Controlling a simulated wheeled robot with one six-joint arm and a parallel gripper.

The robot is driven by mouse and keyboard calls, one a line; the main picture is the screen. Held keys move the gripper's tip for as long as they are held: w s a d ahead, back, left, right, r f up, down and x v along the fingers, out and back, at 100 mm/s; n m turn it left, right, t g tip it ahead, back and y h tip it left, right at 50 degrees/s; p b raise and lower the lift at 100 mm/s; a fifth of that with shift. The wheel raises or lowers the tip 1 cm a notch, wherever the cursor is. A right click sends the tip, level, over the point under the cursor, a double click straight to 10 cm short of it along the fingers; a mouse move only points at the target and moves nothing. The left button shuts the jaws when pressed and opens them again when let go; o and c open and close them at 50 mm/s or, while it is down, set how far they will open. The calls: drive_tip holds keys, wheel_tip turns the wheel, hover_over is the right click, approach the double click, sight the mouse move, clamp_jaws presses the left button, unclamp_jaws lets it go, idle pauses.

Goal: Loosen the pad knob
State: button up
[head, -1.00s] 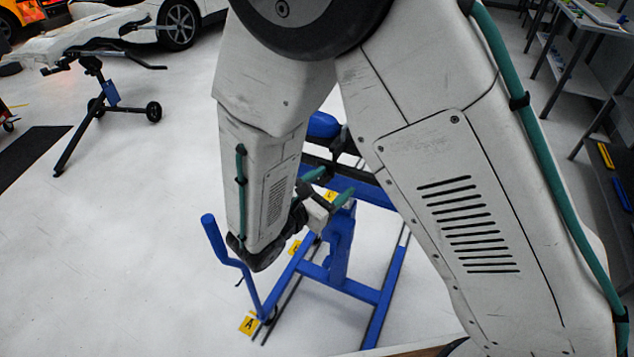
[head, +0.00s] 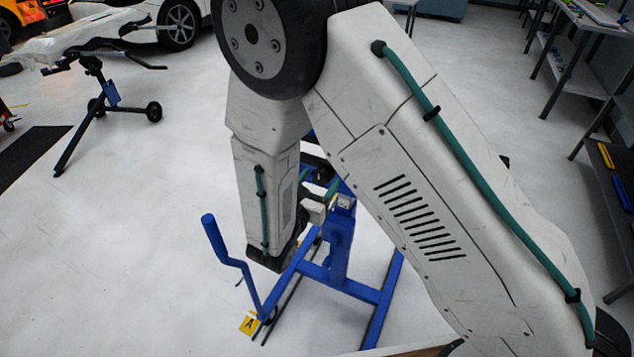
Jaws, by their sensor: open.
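The blue stand (head: 341,240) is on the floor below and behind my arm, with a bent blue handle (head: 222,244) at its left and a yellow label marked A (head: 249,323) at its foot. My gripper (head: 319,184), with green fingers, is partly hidden between my arm links. Its fingers are apart, near the top of the blue post. I see nothing between them, though the view is small and partly blocked. I cannot make out the pad knob; my arm covers much of the stand's upper part.
A black wheeled stand (head: 97,100) holds a pale panel at the upper left, in front of a white car (head: 181,27). Grey shelving (head: 590,85) stands along the right. A dark mat (head: 28,158) lies at the left. The floor between the mat and the blue stand is clear.

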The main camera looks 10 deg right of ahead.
drive_tip(key=c, duration=1)
